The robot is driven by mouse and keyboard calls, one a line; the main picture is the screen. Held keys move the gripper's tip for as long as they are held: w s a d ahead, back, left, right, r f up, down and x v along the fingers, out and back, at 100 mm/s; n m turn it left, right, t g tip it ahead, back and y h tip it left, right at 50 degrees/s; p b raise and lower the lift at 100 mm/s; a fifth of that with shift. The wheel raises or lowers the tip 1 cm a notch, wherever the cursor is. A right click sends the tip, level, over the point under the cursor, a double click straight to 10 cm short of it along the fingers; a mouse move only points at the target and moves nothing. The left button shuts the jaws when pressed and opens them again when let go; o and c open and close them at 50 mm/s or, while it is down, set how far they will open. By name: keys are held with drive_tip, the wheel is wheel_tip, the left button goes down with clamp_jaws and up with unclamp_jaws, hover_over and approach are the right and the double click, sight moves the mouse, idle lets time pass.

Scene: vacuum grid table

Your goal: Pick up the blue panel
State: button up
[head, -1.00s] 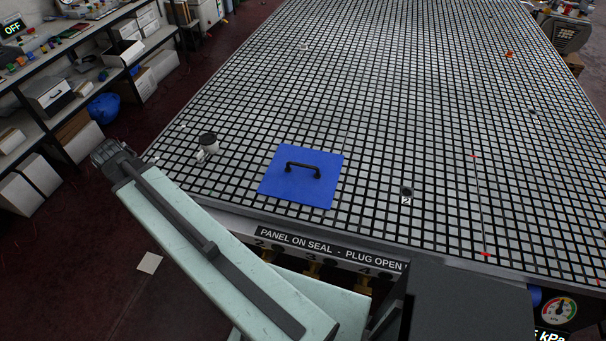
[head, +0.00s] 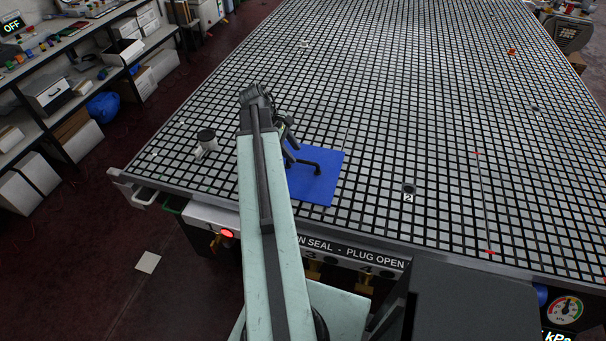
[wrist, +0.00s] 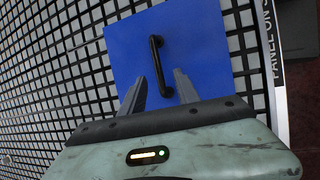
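The blue panel (head: 322,187) lies flat on the grid table, with a black bar handle (head: 305,165) standing on its top. In the head view my arm hides the panel's left part. In the wrist view the panel (wrist: 205,50) and its handle (wrist: 161,65) show ahead of my gripper (wrist: 160,85). The two fingers are apart, with the lower end of the handle seen between them. No grip on the handle shows. In the head view my gripper (head: 288,135) is beside the handle, at the panel's left side.
The grid table (head: 430,120) is mostly clear. A white cup with a dark top (head: 206,142) stands left of my arm. A pressure gauge (head: 565,309) is at the lower right, and shelves (head: 60,100) stand at the left.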

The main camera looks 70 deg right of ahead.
sight(299, 160)
drive_tip(key=b+x, duration=0.4)
drive_tip(key=x, duration=0.1)
drive_tip(key=shift+d+f+b, duration=0.1)
drive_tip(key=shift+f+b, duration=0.05)
drive_tip(key=shift+b, duration=0.25)
drive_tip(key=shift+r, duration=0.2)
clamp_jaws()
idle(0.8)
